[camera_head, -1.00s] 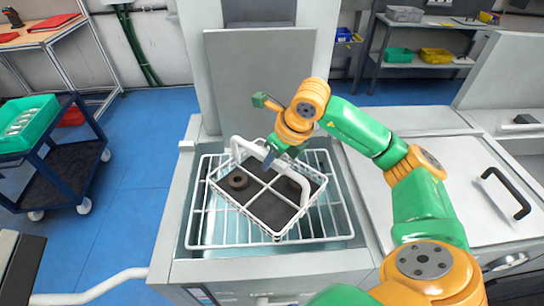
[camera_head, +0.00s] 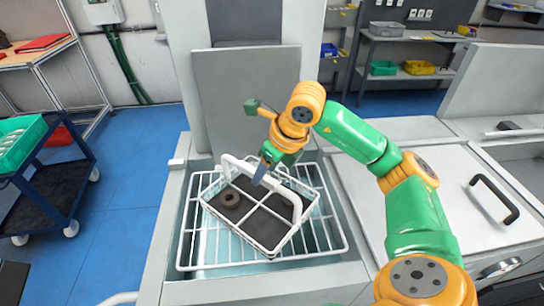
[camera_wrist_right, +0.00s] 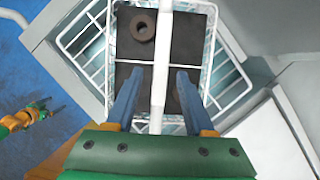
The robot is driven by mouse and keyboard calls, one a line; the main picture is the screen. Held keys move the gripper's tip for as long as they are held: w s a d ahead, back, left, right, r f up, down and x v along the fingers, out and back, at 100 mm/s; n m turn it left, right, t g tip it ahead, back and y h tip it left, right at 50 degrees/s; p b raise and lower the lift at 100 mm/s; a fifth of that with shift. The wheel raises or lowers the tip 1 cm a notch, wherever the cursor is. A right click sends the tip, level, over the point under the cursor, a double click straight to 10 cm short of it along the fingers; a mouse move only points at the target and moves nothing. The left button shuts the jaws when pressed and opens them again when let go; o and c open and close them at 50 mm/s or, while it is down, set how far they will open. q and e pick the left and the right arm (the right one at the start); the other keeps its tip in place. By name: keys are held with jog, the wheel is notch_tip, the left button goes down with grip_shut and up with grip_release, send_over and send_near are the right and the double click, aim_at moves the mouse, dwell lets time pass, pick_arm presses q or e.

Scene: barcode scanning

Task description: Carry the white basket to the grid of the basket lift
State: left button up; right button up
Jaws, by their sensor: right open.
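The white basket (camera_head: 287,235) is a wire frame with dark compartments and one dark ring-shaped part (camera_head: 229,198) inside. It sits on the white grid (camera_head: 336,222) of the basket lift, turned at an angle to it. Its white handle (camera_head: 233,165) arches over it. My right gripper (camera_head: 265,170) is at the handle from above. In the right wrist view its two blue fingers (camera_wrist_right: 156,97) are spread apart, with the handle bar (camera_wrist_right: 160,60) between them and gaps on both sides. My left gripper (camera_wrist_right: 40,108) appears small at the left edge there; its jaws are unclear.
A grey upright panel (camera_head: 250,100) stands behind the grid. A closed lid with a black handle (camera_head: 494,198) is to the right. A dark cart with a green crate (camera_head: 20,143) stands at the left. Blue floor (camera_head: 125,190) is open between cart and lift.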

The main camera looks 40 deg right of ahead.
jog(key=a+v, duration=0.1)
jog(key=v, duration=0.8)
jog(key=shift+d+p, duration=0.4)
jog(key=shift+d, duration=0.05)
jog(key=shift+s, duration=0.1)
